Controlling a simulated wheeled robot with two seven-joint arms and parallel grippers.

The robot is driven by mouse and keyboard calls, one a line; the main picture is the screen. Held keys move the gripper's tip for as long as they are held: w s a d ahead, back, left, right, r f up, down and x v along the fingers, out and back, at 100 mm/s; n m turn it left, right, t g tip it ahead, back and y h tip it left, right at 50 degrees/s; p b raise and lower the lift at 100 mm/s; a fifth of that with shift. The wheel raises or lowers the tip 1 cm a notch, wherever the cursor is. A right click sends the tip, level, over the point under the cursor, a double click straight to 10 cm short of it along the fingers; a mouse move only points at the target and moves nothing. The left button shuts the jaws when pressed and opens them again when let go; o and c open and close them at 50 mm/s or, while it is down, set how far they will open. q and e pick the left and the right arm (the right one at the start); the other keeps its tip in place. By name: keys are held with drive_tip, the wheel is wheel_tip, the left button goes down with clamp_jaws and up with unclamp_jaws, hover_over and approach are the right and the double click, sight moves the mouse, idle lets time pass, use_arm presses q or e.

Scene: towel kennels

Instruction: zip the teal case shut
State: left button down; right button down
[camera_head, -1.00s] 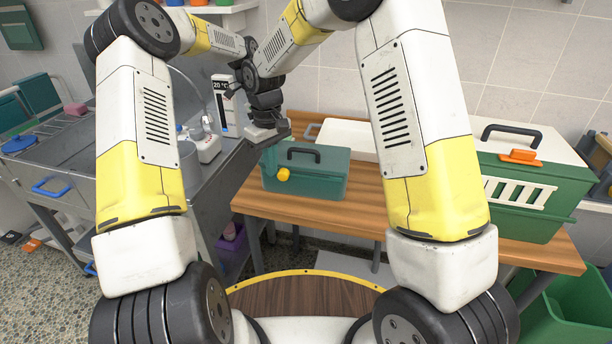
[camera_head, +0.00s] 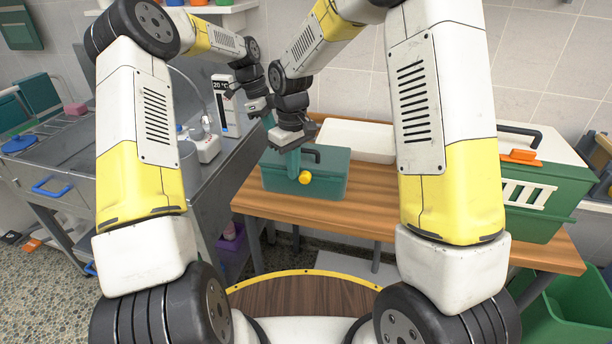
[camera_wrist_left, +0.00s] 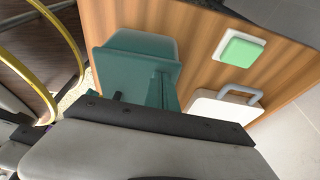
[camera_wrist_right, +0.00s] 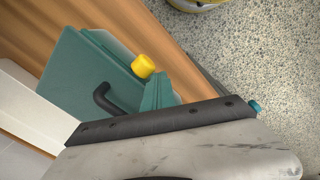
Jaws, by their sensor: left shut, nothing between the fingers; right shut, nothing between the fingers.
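The teal case (camera_head: 328,181) stands on the wooden table with a black handle on its lid and a yellow knob (camera_head: 305,177) at its front. The knob also shows in the right wrist view (camera_wrist_right: 143,66). My right gripper (camera_head: 294,168) is shut and empty, pointing down over the front of the case. Its teal fingers are right beside the knob; whether they touch it I cannot tell. My left gripper (camera_head: 268,121) is shut and empty, raised behind and left of the right gripper. The case shows below it in the left wrist view (camera_wrist_left: 130,72). The zip line cannot be made out.
A white flat case or tray (camera_head: 358,139) lies behind the teal case. A green crate (camera_head: 520,207) with a white top and an orange latch stands at the table's right. A metal sink counter (camera_head: 75,165) is at the left. The table front (camera_head: 370,220) is clear.

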drive_tip(key=shift+s+d, duration=0.65)
drive_tip(key=shift+d, duration=2.35)
wheel_tip(320, 180, up, 8)
drive_tip(key=a, duration=0.1)
drive_tip(key=shift+w+a, duration=0.1)
use_arm(q)
wheel_tip(320, 180, up, 7)
